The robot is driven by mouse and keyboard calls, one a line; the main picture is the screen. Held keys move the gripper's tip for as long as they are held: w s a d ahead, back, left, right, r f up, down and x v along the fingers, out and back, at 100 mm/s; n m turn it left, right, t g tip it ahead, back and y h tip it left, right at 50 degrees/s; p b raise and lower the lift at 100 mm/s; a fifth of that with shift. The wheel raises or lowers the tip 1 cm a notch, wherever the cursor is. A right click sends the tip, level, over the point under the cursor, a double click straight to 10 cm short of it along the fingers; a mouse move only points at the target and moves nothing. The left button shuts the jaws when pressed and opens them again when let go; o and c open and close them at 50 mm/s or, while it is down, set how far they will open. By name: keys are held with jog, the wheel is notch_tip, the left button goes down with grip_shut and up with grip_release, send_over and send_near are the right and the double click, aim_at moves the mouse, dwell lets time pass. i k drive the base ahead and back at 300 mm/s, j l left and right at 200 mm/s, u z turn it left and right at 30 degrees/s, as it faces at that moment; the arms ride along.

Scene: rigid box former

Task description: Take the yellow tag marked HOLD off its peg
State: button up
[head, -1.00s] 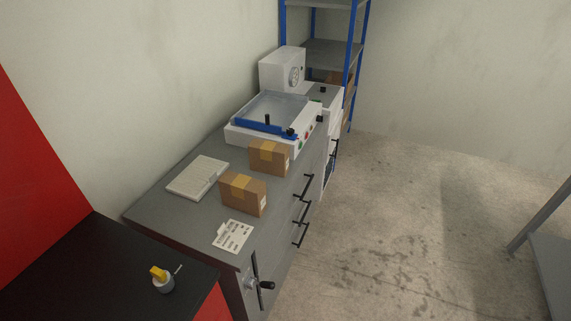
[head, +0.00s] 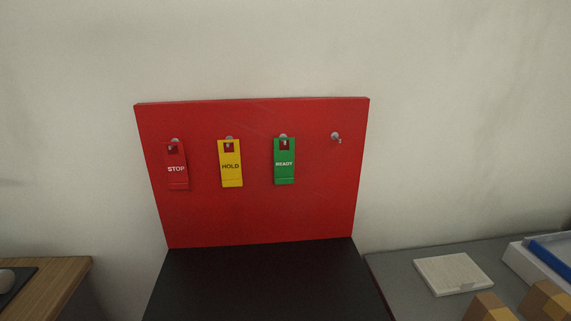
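The yellow tag marked HOLD (head: 231,172) hangs on its peg (head: 229,139) on a red upright board (head: 260,220) in the head view. It is second from the left. A red tag marked STOP (head: 177,177) hangs to its left. A green tag marked READY (head: 284,172) hangs to its right. A bare peg (head: 336,137) sticks out at the far right of the board. My gripper is not in the head view.
A black surface (head: 265,285) lies below the board and is clear where visible. A wooden table (head: 50,285) stands at the left. A grey cabinet top (head: 405,285) at the right bears a pale flat panel (head: 454,274) and cardboard boxes (head: 490,308).

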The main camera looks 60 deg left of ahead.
aim_at(230, 163)
jog(key=u, duration=1.8)
